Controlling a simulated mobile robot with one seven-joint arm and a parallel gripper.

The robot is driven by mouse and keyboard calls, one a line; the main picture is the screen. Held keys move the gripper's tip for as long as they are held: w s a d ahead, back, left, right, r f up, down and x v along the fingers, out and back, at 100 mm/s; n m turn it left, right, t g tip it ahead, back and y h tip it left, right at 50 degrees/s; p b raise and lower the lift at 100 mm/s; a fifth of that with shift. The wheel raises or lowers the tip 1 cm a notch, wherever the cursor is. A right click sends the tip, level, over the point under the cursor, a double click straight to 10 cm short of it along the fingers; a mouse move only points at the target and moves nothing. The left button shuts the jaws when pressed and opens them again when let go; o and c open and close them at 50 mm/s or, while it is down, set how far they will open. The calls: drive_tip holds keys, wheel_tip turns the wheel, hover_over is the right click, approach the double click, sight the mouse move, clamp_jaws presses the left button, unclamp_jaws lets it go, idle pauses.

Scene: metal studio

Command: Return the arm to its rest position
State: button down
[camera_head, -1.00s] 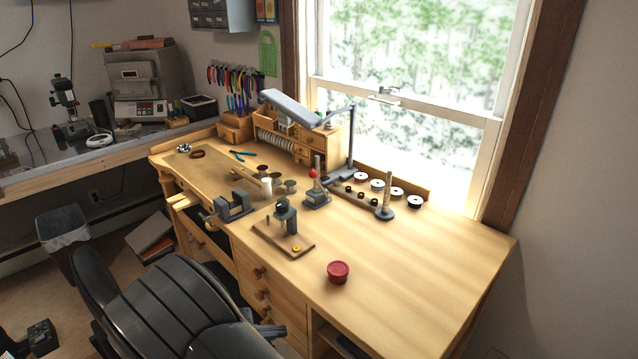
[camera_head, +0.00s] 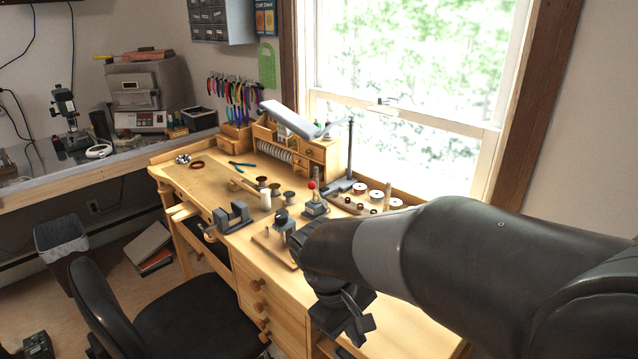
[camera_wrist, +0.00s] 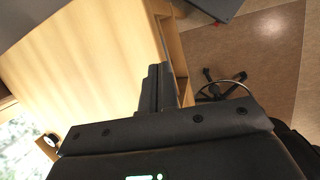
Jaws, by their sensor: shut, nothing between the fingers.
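My arm reaches in from the right edge of the head view, across the front right of the workbench. My gripper (camera_head: 350,328) is at its end, pointing down near the bench's front edge. In the wrist view my gripper (camera_wrist: 158,72) has its fingers together, with nothing between them. Below it are the wooden bench top (camera_wrist: 85,60) and its front edge. The arm hides much of the bench's right side, and the red round container is not visible now.
The wooden workbench (camera_head: 215,187) carries a vise (camera_head: 232,217), a lamp and small tools. A black chair (camera_head: 190,310) stands before it. A waste bin (camera_head: 62,240) is at left. The chair's base (camera_wrist: 225,85) shows on the floor in the wrist view. A window is behind.

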drive_tip(key=s+d+r+m+t+y, duration=0.4)
drive_tip(key=s+d+r+m+t, duration=0.2)
drive_tip(key=s+d+r+m, duration=0.2)
drive_tip(key=shift+d+r, duration=0.2)
drive_tip(key=shift+r, duration=0.35)
idle(0.6)
